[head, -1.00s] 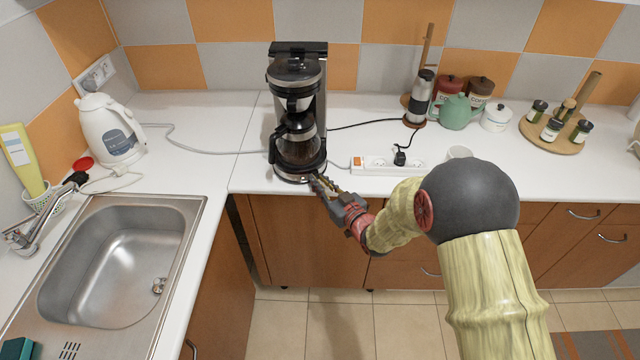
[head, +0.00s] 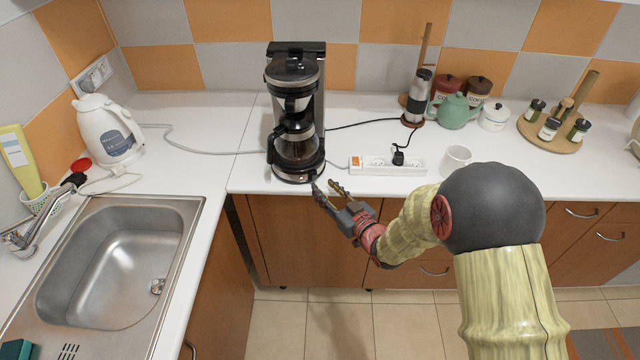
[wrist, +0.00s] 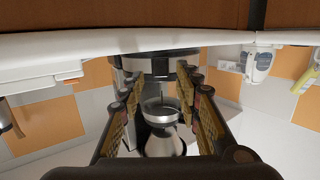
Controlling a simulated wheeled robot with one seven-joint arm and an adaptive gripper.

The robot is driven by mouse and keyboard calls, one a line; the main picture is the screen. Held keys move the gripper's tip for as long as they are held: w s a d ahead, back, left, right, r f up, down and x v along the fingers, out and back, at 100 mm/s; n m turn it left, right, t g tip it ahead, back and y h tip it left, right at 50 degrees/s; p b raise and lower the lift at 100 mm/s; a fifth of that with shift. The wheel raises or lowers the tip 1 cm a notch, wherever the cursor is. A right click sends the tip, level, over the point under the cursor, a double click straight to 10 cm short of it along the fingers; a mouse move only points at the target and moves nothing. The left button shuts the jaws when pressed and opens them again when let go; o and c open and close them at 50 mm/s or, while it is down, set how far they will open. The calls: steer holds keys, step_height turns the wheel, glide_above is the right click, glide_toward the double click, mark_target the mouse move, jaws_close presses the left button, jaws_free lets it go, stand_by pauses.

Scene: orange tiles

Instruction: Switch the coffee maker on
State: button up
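The black and silver coffee maker (head: 321,95) stands upright near the counter's front edge, with its glass carafe (head: 297,146) in place. A small pale spot shows low on the front of its base (head: 292,176); I cannot tell whether it is a lit switch. My gripper (head: 326,186) is open and empty, just in front and to the right of the base, over the counter edge. A small gap seems to separate it from the base. In the wrist view the coffee maker (wrist: 160,66) appears upside down between the spread fingers (wrist: 160,105).
A white power strip (head: 385,166) with an orange switch and a black plug lies right of the coffee maker. A white mug (head: 455,160) stands beyond it. A white kettle (head: 108,130) and a steel sink (head: 110,262) are on the left. Cords run along the counter.

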steer(key=v, duration=0.7)
steer(key=shift+s+d, duration=0.2)
steer(key=shift+s, duration=0.05)
steer(key=s+d+f+m+g+h, duration=0.15)
steer(key=d+f+g+h, duration=0.3)
steer(key=f, duration=0.55)
steer(key=s+d+m+g+h, duration=0.2)
steer(key=s+d+g+h, duration=0.2)
steer(key=s+d, duration=0.45)
steer(key=s+r+m, duration=0.1)
steer(key=s+r, duration=0.8)
steer(key=r, duration=0.4)
steer(key=s+r+m, duration=0.2)
steer(key=s+r, duration=0.6)
steer(key=r, duration=0.6)
steer(key=shift+s+r, duration=0.15)
steer(key=shift+s, duration=0.25)
